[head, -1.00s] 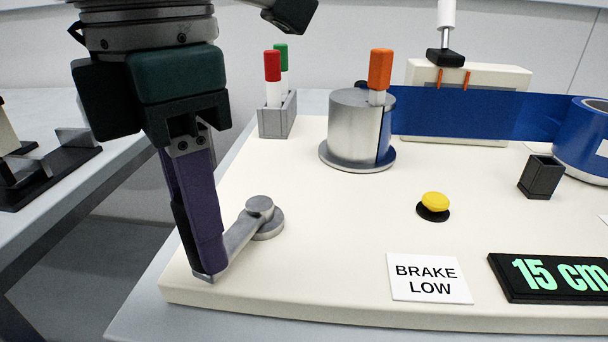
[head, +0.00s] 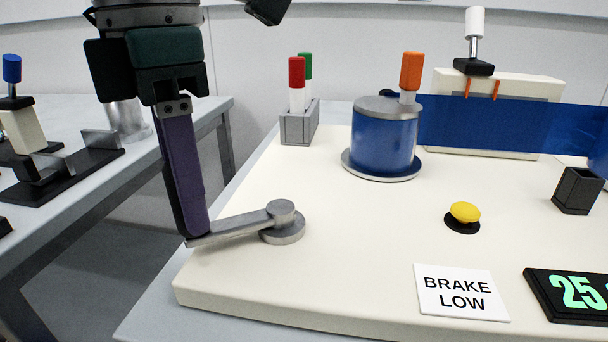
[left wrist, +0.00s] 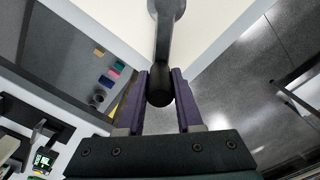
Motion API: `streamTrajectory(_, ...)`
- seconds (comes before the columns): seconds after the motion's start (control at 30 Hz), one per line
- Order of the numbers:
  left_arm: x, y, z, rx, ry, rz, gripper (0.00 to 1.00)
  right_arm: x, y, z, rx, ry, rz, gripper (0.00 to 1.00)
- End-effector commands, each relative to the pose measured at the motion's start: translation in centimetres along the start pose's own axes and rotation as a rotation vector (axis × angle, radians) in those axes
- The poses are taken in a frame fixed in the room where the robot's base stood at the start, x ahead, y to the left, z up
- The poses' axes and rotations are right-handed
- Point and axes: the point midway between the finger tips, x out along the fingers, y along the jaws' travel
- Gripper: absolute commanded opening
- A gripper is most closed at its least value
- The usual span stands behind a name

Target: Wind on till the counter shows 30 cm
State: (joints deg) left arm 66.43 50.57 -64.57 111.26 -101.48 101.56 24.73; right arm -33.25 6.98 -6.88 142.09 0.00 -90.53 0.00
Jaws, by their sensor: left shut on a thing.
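The grey crank (head: 242,226) sits at the left of the cream board, its arm pointing left from its hub. My left gripper (head: 197,232) is shut on the crank's outer end. In the left wrist view the purple fingers (left wrist: 161,78) stand on either side of the dark handle knob (left wrist: 160,95). The take-up drum (head: 383,145) has blue band around it, and the blue band (head: 490,122) runs from it to the right. The counter (head: 575,296) shows 25 in green; its right part is cut off by the picture edge. My right gripper is not seen.
A yellow button (head: 464,211), a "BRAKE LOW" card (head: 460,293) and a black open box (head: 577,190) are on the board. A grey holder (head: 299,128) with red and green pens stands behind the crank. A gap separates the side table (head: 205,125) at left.

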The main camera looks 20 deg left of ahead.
Motion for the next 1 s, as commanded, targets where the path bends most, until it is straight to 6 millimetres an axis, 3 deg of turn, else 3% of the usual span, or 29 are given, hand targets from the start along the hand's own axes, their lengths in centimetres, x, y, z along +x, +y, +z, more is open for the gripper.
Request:
streamTrajectory(0.27, 0.0, 0.1, 0.1, 0.0, -0.004, 0.0, 0.0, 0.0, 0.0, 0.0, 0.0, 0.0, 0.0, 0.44)
streamTrajectory(0.63, 0.0, 2.8, 1.4, -0.001, -0.008, -0.001, 0.0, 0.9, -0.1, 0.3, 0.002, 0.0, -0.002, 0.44)
streamTrajectory(1.0, -0.1, 3.2, 1.6, 0.001, -0.008, -0.001, 0.0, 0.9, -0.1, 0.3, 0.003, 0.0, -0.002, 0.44)
